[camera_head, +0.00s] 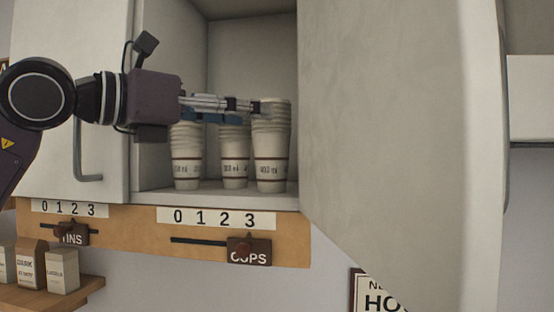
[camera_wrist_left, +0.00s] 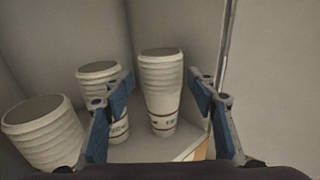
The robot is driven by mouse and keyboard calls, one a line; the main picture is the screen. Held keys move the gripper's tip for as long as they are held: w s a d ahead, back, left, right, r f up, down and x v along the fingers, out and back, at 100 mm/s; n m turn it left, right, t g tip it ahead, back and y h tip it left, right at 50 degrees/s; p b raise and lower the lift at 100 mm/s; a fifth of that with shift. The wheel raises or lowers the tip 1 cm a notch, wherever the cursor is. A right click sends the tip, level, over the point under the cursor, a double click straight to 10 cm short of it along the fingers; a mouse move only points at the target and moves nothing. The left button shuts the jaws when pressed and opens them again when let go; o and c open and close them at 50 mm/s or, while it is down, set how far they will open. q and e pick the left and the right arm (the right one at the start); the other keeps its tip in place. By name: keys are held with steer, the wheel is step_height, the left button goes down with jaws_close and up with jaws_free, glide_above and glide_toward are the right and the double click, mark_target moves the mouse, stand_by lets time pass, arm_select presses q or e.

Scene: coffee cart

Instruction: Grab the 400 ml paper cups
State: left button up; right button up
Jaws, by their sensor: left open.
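Three stacks of white paper cups with brown bands stand upright in the open cabinet. The right and tallest stack, whose label seems to read 400 ml (camera_head: 272,160), also shows in the left wrist view (camera_wrist_left: 161,92). My left gripper (camera_head: 258,107) reaches in from the left at the height of the upper cups, in front of the stacks. In the wrist view its blue fingers (camera_wrist_left: 160,82) are open, one on each side of the 400 ml stack, with gaps on both sides. My right gripper is not in view.
The middle stack (camera_head: 234,160) and left stack (camera_head: 186,160) stand close by on the cabinet floor. The open cabinet door (camera_head: 390,120) bounds the right side. Below are a CUPS slider (camera_head: 249,251) and a small shelf (camera_head: 75,293) with boxes.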

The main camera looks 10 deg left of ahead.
arm_select(q)
steer(key=p+x, duration=0.4)
steer(key=x, duration=0.1)
steer(key=shift+d+r, duration=0.15)
steer(key=shift+w+d, duration=0.15)
steer(key=shift+w, duration=0.15)
steer(key=shift+s, duration=0.2)
steer(key=shift+c, duration=0.4)
steer(key=c, duration=1.2)
